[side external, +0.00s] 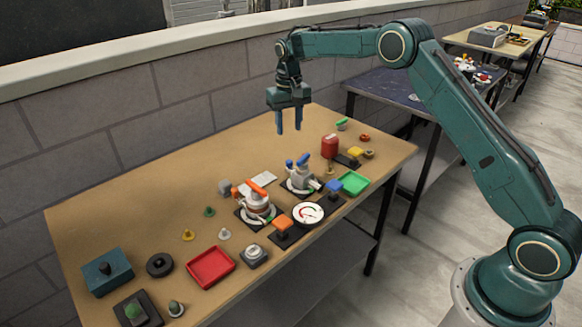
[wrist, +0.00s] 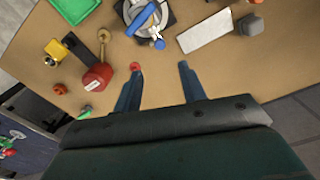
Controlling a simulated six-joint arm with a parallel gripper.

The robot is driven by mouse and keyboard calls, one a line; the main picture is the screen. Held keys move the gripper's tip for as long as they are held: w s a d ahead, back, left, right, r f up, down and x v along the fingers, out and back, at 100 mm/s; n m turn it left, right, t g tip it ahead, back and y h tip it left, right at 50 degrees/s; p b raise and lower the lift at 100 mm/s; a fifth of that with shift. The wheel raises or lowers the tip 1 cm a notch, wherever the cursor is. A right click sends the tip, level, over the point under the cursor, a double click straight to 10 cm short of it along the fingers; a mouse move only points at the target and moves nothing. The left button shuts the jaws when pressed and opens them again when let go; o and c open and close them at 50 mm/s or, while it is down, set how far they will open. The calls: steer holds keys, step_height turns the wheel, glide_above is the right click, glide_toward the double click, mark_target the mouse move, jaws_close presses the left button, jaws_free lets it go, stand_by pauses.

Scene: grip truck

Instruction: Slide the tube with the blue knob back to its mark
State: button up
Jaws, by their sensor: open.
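A small grey-white device with blue parts (side external: 301,176) stands on a dark square base near the middle of the table. Its blue top piece (side external: 303,159) shows in the side view. In the wrist view a blue bar (wrist: 142,19) lies across the device's round body at the top edge, with a smaller blue tip (wrist: 160,44) beside it. I cannot make out a separate tube or its mark. My gripper (side external: 289,131) is open and empty, pointing down above the table behind the device. Its spread fingers (wrist: 160,66) show in the wrist view, apart from the device.
A white device with an orange handle (side external: 257,204) stands left of the blue one, and a round dial (side external: 308,214) in front. A red canister (side external: 330,146) and green tray (side external: 354,183) are to the right. A white plate (wrist: 204,34) lies nearby. The back-left tabletop is clear.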

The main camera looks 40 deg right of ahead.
mark_target(289, 161)
step_height(289, 161, down, 14)
steer(key=shift+r, duration=0.2)
stand_by(0.5)
jaws_close()
